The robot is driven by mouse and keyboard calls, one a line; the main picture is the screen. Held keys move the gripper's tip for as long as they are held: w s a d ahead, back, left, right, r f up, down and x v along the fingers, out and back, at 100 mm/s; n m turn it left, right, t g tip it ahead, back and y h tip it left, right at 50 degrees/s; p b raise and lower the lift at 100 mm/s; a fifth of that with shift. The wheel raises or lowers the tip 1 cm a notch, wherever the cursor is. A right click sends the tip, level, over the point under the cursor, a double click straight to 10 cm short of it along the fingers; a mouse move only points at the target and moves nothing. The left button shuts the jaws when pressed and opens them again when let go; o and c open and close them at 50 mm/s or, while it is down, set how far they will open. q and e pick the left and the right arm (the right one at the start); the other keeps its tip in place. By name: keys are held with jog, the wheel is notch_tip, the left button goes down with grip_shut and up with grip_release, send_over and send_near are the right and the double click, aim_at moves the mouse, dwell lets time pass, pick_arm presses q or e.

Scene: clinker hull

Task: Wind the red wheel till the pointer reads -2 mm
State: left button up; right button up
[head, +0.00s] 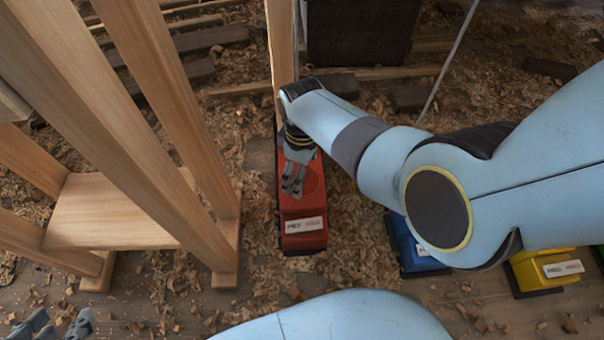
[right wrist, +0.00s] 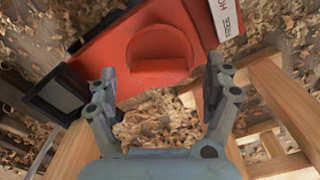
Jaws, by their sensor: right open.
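The red unit (head: 303,218) with a white label stands on the floor near the middle of the head view. In the right wrist view, the red wheel (right wrist: 158,45) is a round face with a raised lip on the red body. My right gripper (head: 293,175) hangs over the red unit and hides part of it. In the right wrist view, its fingers (right wrist: 160,97) are wide apart and empty, with the wheel beyond them. My left gripper (head: 60,326) is at the bottom left corner, fingers apart, far from the unit. No pointer or scale reading is legible.
A wooden frame (head: 110,210) with slanting posts stands left of the red unit, and an upright post (head: 280,45) rises behind it. A blue unit (head: 408,243) and a yellow unit (head: 540,268) stand to the right. Shavings cover the floor.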

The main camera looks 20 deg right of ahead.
pick_arm(q)
jog(key=shift+s+f+t, duration=0.15)
jog(key=shift+f+t, duration=0.15)
jog(key=shift+t, duration=0.1)
pick_arm(e)
jog(key=shift+f, duration=0.5)
jog(key=c, duration=1.2)
pick_arm(q)
jog(key=shift+s, duration=0.1)
pick_arm(e)
jog(key=shift+r, duration=0.1)
